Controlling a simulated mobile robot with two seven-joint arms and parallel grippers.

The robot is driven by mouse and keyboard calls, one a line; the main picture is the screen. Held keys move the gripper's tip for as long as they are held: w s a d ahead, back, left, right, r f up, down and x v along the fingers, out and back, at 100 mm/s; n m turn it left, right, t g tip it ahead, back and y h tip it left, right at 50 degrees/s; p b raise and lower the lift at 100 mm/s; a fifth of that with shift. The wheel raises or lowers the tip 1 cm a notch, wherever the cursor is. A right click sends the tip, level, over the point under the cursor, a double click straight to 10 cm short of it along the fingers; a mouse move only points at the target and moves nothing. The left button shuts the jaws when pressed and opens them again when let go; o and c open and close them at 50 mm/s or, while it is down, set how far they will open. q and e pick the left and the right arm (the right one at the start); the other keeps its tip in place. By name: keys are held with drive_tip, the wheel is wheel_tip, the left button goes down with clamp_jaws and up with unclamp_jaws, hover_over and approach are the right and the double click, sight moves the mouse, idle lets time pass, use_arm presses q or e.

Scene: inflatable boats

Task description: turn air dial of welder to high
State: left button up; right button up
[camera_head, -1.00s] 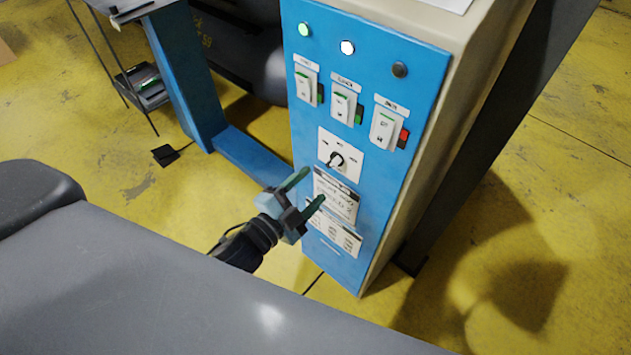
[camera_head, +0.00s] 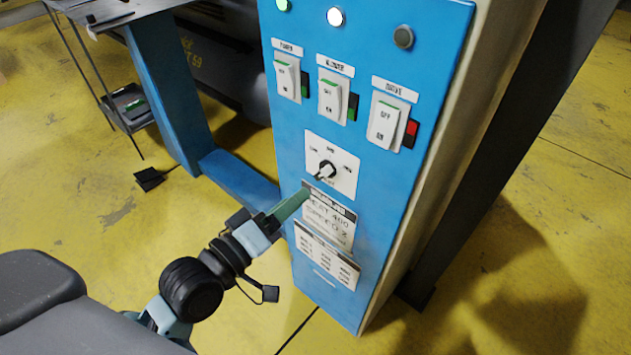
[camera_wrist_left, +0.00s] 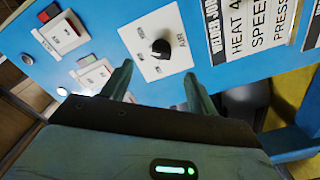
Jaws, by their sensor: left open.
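The air dial (camera_head: 326,168) is a black knob on a white plate on the welder's blue panel (camera_head: 285,150), below the row of switches. It also shows in the left wrist view (camera_wrist_left: 160,48). Small labels surround it; I cannot tell which its pointer marks. My left gripper (camera_head: 303,196) is open and empty, just below and left of the dial in the head view. In the left wrist view its two fingers (camera_wrist_left: 158,80) point toward the dial plate, one on each side, with the knob beyond their tips. I see no contact. My right gripper is not in view.
Three rocker switches stand above the dial: power (camera_head: 286,78), blower (camera_head: 331,97) and drive (camera_head: 386,122), the last beside a red marker. A heat and speed label (camera_head: 328,220) lies below the dial. A blue frame post (camera_head: 168,85) stands left of the welder.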

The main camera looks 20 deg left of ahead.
sight(320, 178)
use_arm(q)
drive_tip(key=x, duration=0.7)
drive_tip(key=shift+w+d, duration=0.1)
drive_tip(key=shift+w, duration=0.05)
drive_tip(key=c, duration=1)
drive_tip(key=m+p, duration=0.2)
drive_tip(key=p, duration=0.1)
drive_tip(key=shift+r+m, duration=0.2)
drive_tip(key=shift+m, duration=0.2)
drive_tip(key=shift+f+m+p, duration=0.1)
drive_tip(key=shift+m+p, duration=0.8)
drive_tip(key=shift+f+m, duration=0.2)
drive_tip(key=shift+m, duration=0.1)
